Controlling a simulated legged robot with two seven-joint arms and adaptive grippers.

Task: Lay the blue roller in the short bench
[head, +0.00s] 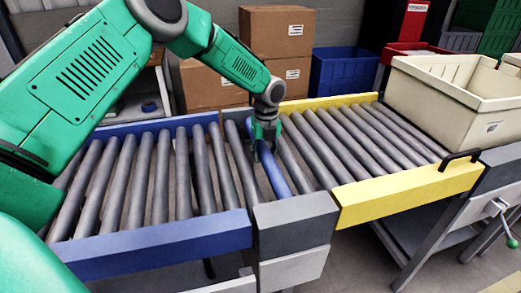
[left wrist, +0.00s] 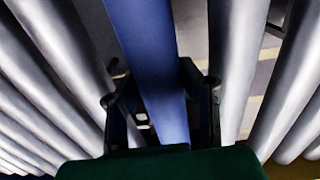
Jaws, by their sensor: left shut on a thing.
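The blue roller (head: 277,175) lies lengthwise between grey rollers, over the short grey-framed bench (head: 296,222) in the middle of the line. Its near end is close to that bench's front block. I cannot tell whether it rests in the bench or is slightly above it. My left gripper (head: 265,146) comes down from above and is shut on the roller towards its far half. In the left wrist view the roller (left wrist: 150,65) runs between the two dark fingers (left wrist: 160,105), with grey rollers on both sides. My right gripper is not in view.
A blue-framed roller conveyor (head: 160,245) adjoins on the left, a yellow-framed one (head: 410,193) on the right. A beige tote (head: 445,90) stands at the right end with a black handle (head: 460,159) near it. Cardboard boxes (head: 277,32) and a blue crate (head: 338,72) are behind.

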